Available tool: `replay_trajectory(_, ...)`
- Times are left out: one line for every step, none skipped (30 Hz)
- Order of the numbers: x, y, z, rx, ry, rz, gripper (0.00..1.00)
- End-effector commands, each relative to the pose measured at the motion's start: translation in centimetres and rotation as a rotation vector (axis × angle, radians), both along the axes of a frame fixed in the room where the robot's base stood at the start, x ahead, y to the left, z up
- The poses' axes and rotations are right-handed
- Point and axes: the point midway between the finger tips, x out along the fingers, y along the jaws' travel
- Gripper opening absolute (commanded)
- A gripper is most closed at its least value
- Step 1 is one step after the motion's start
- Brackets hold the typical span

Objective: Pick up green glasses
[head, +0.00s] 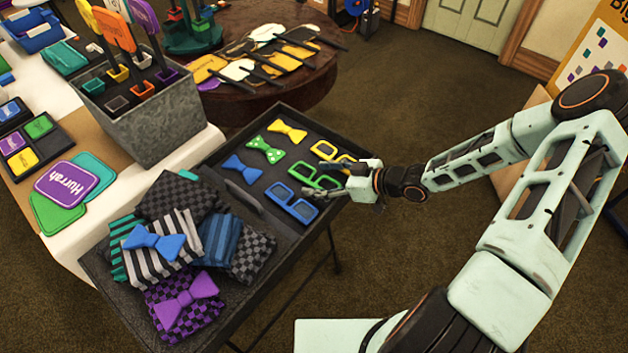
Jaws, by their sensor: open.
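The green glasses (309,176) lie on the right part of a dark tray, between yellow glasses (330,153) and blue glasses (290,201). My gripper (326,178) is open at the tray's right edge, with its fingers pointing left toward the green glasses. The fingers cover the right end of the green glasses and overlap the lower edge of the yellow pair in the picture. I cannot tell whether they touch either pair or how high they are above the tray.
The dark tray (262,246) also holds yellow, green and blue bow ties, and a pile of patterned cloths with bow ties (180,255). A grey planter (155,120) stands on the white table at left. A round table (305,80) with masks stands behind.

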Motion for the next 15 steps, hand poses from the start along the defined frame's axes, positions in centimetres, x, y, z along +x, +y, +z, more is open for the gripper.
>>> replay_trajectory(0.08, 0.12, -0.09, 0.0, 0.0, 0.0, 0.64)
replay_trajectory(0.1, 0.14, -0.1, 0.0, 0.0, 0.0, 0.64)
replay_trajectory(0.12, 0.15, -0.1, -0.001, 0.0, -0.001, 0.64)
replay_trajectory(0.11, 0.13, -0.09, -0.001, 0.0, -0.001, 0.64)
replay_trajectory(0.11, 0.12, -0.09, -0.001, 0.0, -0.001, 0.64)
replay_trajectory(0.12, 0.12, -0.09, -0.001, 0.0, -0.001, 0.64)
replay_trajectory(0.11, 0.12, -0.09, -0.001, 0.0, -0.001, 0.64)
replay_trajectory(0.1, 0.12, -0.08, -0.001, 0.0, -0.001, 0.62)
replay_trajectory(0.1, 0.12, -0.08, -0.001, 0.0, -0.001, 0.57)
replay_trajectory(0.1, 0.12, -0.08, -0.001, 0.0, -0.001, 0.54)
replay_trajectory(0.1, 0.11, -0.08, 0.0, 0.0, -0.001, 0.51)
replay_trajectory(0.1, 0.11, -0.08, -0.001, 0.0, -0.001, 0.46)
replay_trajectory(0.1, 0.11, -0.08, 0.0, 0.0, -0.001, 0.43)
replay_trajectory(0.1, 0.11, -0.08, 0.0, 0.0, -0.001, 0.4)
replay_trajectory(0.09, 0.1, -0.07, 0.0, 0.0, -0.001, 0.35)
